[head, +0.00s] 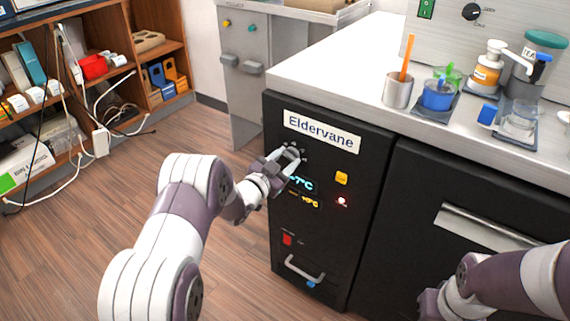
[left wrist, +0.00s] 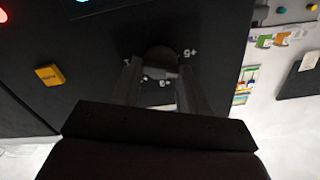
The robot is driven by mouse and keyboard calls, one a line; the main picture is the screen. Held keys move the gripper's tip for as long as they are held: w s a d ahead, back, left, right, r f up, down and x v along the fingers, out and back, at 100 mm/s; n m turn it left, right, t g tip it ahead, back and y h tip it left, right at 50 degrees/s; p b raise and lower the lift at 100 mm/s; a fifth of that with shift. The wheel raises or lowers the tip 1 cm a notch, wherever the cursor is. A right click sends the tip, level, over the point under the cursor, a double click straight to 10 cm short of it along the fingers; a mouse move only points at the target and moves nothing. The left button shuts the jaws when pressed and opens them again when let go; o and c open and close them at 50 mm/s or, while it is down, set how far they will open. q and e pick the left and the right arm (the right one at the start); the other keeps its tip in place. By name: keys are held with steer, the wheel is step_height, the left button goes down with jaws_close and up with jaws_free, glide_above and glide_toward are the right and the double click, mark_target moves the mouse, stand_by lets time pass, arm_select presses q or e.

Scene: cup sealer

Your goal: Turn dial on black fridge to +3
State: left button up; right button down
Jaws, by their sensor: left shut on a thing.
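The black fridge (head: 335,245) has a white "Eldervane" label (head: 321,132). Its round dark dial (left wrist: 160,57) is near the top left of the panel, mostly hidden by my gripper in the head view. My left gripper (head: 291,155) is at the dial. In the left wrist view, its two fingers (left wrist: 159,82) are shut on the dial, one on each side. The dial's pointer cannot be made out. My right gripper (head: 430,303) is partly in view at the lower right, its fingers not clear.
Below the dial are a lit blue display (head: 301,184) and an orange readout. The counter (head: 330,68) above holds cups.

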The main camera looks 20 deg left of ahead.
arm_select(q)
steer(key=m, duration=0.1)
steer(key=m+b, duration=0.2)
steer(key=shift+f+m, duration=0.25)
steer(key=shift+m, duration=0.15)
steer(key=m+b, duration=0.2)
steer(key=shift+m, duration=0.4)
steer(key=shift+d+m+b, duration=0.1)
steer(key=shift+m+b, duration=3.2)
steer(key=shift+m, duration=0.3)
steer(key=o, duration=1.1)
steer(key=shift+c, duration=0.2)
